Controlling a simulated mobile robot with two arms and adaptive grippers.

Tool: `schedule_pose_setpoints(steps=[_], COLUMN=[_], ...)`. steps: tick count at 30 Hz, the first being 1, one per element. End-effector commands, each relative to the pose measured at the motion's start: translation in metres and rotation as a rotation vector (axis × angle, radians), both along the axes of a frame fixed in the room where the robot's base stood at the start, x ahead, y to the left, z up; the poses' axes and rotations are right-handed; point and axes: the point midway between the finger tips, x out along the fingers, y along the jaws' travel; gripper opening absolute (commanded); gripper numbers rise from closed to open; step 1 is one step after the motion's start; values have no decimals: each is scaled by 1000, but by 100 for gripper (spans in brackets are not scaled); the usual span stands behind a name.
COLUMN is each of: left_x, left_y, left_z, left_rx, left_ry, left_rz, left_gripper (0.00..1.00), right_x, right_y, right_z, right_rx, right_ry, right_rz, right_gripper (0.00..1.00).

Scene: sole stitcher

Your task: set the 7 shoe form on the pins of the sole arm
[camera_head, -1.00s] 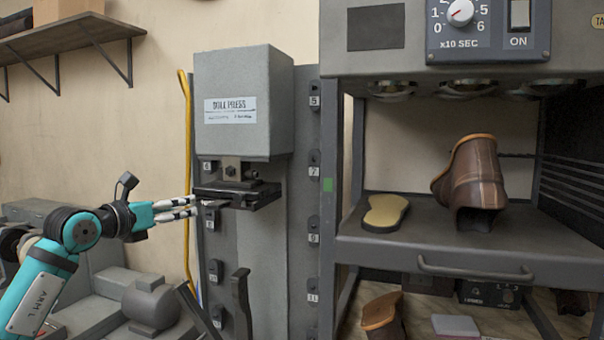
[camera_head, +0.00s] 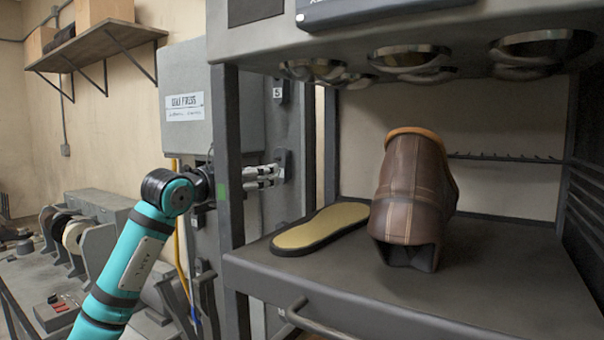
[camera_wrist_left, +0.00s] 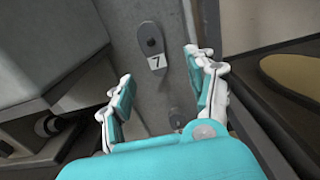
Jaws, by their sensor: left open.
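My left gripper (camera_head: 268,176) is open, at the grey rack panel behind the front post of the heater cabinet. In the left wrist view its two fingers (camera_wrist_left: 160,66) are spread on either side of a white label 7 (camera_wrist_left: 157,62). A dark rounded piece (camera_wrist_left: 150,36) sits on the panel just above that label, beyond the fingertips and not held. It also shows beside the fingers in the head view (camera_head: 283,162). I cannot tell whether it is the shoe form or its mount. I cannot make out the sole arm's pins. My right gripper is not in view.
The cabinet's post (camera_head: 227,160) stands close to my left arm. Its shelf (camera_head: 480,290) holds a brown boot upper (camera_head: 410,200) and a tan sole (camera_head: 318,228). A machine bench (camera_head: 75,260) lies further left.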

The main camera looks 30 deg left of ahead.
Motion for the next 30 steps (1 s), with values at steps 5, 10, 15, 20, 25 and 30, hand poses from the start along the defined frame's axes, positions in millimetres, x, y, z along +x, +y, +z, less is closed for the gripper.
schedule_pose_setpoints(steps=[5, 10, 15, 20, 25, 30], left_x=[5, 21, 42, 61, 77, 87], left_y=[1, -1, -3, -5, -6, -6], left_z=[2, 3, 4, 3, 2, 1], left_rx=[-2, -3, -3, -3, -2, -1], left_ry=[0, 2, 2, 1, 1, 0], left_rz=[2, 1, -1, -1, 0, 1], left_gripper=[58, 58, 58, 58, 58, 58], right_x=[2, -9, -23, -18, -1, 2], right_y=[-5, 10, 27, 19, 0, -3], right_z=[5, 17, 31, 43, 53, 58], right_rx=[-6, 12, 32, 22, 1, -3], right_ry=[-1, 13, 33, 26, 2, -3], right_rz=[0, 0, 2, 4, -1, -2], right_gripper=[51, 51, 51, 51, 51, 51])
